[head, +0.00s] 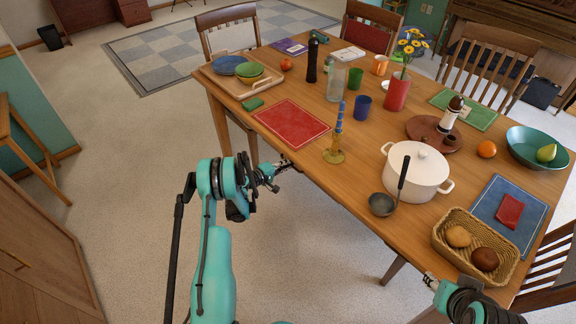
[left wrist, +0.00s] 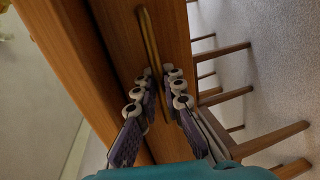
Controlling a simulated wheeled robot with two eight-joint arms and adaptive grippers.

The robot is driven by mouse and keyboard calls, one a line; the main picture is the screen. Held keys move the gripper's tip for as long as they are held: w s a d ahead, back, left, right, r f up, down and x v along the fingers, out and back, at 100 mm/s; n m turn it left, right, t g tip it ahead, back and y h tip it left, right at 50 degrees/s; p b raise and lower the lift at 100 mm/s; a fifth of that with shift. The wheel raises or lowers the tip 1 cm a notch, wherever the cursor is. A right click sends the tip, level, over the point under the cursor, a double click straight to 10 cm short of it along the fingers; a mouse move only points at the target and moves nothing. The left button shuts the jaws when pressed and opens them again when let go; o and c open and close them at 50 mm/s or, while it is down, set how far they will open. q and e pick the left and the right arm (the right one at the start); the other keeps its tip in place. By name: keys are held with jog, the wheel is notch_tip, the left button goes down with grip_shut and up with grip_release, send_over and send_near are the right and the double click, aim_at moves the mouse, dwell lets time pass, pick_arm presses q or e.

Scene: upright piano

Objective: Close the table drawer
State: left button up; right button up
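The wooden table (head: 305,172) fills the middle and right of the head view. Its drawer is hidden there below the tabletop. The left wrist view shows a wooden front (left wrist: 176,22) with a long brass handle (left wrist: 149,40). My left gripper (head: 285,167) is just off the table's near edge; in the left wrist view its fingers (left wrist: 159,72) stand apart on either side of the handle's lower part. I cannot tell if they touch it, or how far out the drawer is. My right gripper (head: 430,280) is by the basket and the front edge, its fingers unclear.
A ladle (head: 382,204), a white pot (head: 418,172) and a bread basket (head: 478,270) sit near the table's front edge. A candle holder (head: 334,155) and red placemat (head: 290,122) are close to my left gripper. Open carpet (head: 120,140) lies to the left. Chairs surround the table.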

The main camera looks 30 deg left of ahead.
pick_arm(q)
jog(key=shift+o, duration=0.4)
jog(key=shift+w+d, duration=0.15)
jog(key=shift+w, duration=0.1)
jog(key=shift+s, duration=0.25)
jog(key=v, duration=0.7)
jog(key=shift+a, duration=0.2)
jog(key=shift+s, duration=0.1)
